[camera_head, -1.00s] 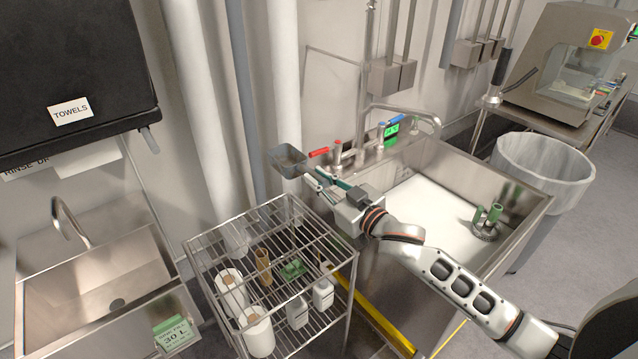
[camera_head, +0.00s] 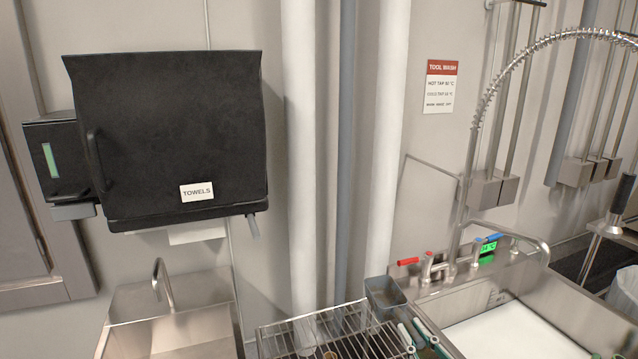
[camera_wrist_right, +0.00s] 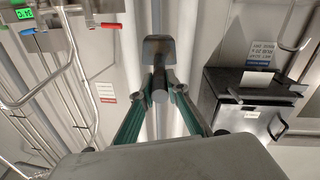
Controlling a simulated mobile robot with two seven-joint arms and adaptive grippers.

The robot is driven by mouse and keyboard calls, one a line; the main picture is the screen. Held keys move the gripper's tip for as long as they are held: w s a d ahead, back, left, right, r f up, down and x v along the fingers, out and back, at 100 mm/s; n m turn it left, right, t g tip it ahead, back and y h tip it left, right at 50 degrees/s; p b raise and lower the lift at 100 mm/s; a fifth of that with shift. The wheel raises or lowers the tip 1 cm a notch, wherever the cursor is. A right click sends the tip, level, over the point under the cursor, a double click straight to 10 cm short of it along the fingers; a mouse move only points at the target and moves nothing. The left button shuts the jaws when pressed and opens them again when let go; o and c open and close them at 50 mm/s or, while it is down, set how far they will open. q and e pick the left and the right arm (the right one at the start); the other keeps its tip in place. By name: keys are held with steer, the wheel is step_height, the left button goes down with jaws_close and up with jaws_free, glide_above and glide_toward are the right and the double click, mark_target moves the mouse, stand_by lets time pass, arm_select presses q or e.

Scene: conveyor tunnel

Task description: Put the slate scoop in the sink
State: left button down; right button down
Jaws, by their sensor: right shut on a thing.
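The slate scoop (camera_head: 386,292), a dark grey open box shape, is held up beside the wire rack, left of the large steel sink (camera_head: 573,313). In the right wrist view the scoop (camera_wrist_right: 158,46) sticks out ahead of the fingers. My right gripper (camera_head: 411,327) is shut on the scoop's handle; its green-lined fingers also flank the handle in the wrist view (camera_wrist_right: 160,88). The large sink has a pale bottom and is cut off by the lower edge. My left gripper is not in view.
A wire rack (camera_head: 283,330) stands left of the gripper. A smaller steel basin (camera_head: 165,308) is at the lower left, under a black towel dispenser (camera_head: 165,130). Red and blue taps, a faucet (camera_head: 510,232) and a tall spring hose (camera_head: 487,95) rise behind the large sink.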

steer(key=s+d+m+h, duration=0.2)
steer(key=s+d+h, duration=0.2)
steer(key=s, duration=0.4)
steer(key=shift+s+d+r+m, duration=0.25)
steer(key=shift+d+m, duration=0.15)
steer(key=shift+d, duration=0.3)
steer(key=shift+f, duration=0.1)
